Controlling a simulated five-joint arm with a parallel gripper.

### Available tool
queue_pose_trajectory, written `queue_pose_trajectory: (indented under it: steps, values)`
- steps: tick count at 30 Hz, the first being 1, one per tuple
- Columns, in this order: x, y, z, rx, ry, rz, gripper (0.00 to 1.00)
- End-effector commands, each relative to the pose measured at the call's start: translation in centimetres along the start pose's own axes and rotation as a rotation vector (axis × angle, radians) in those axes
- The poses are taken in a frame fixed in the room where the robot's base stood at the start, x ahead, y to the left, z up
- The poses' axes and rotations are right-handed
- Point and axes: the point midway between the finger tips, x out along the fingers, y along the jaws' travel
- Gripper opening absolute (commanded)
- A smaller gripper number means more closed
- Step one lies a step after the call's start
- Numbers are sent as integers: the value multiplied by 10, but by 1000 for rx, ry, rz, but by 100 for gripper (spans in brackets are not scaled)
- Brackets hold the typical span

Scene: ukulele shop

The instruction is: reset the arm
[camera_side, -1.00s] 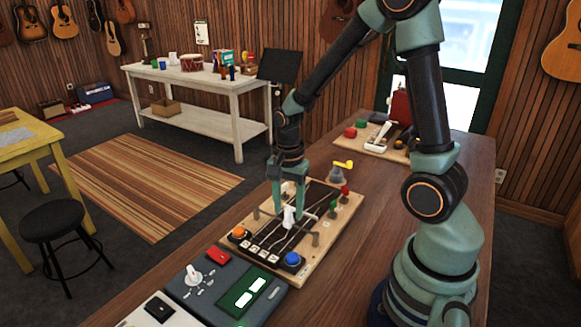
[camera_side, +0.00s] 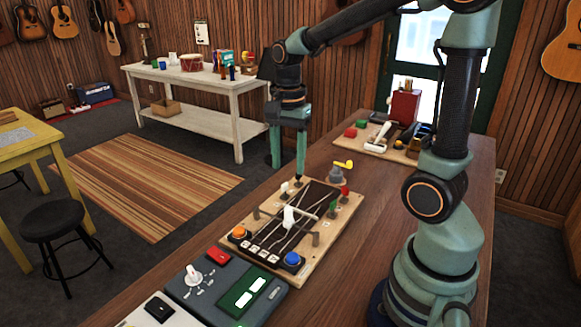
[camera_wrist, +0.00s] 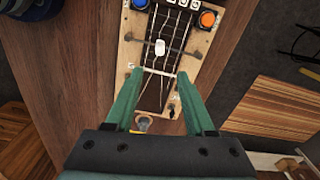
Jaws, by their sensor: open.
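My gripper (camera_side: 288,160) is raised above the far end of the wooden board (camera_side: 262,279) on the bench, its two green fingers apart and nothing between them. In the wrist view my gripper (camera_wrist: 157,75) is open, with the board (camera_wrist: 128,52) beneath it. The board carries a dark stringed panel (camera_side: 320,195), a white knob (camera_side: 289,216), an orange button (camera_side: 239,233) and a blue button (camera_side: 292,259). In the wrist view the white knob (camera_wrist: 160,47) stands beyond the fingertips.
A dark control box (camera_side: 205,290) with a red button (camera_side: 218,255) sits at the near end of the bench (camera_side: 385,215). A yellow-handled part (camera_side: 343,165) stands beside the board. A second board with blocks (camera_side: 372,148) and a red box (camera_side: 404,107) lie farther back.

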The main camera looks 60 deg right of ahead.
Motion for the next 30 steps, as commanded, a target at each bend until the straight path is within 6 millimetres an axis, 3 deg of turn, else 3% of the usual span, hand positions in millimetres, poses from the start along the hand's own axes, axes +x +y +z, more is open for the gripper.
queue_pose_trajectory:
  steps: [7,11,18,24,30]
  values:
    - [-1,0,1,-11,2,-5,54]
    - [-9,2,8,-133,21,-47,54]
    - [-37,14,42,-699,149,-213,54]
    - [-49,25,65,-1138,301,-311,54]
    - [-53,30,75,-1354,395,-346,54]
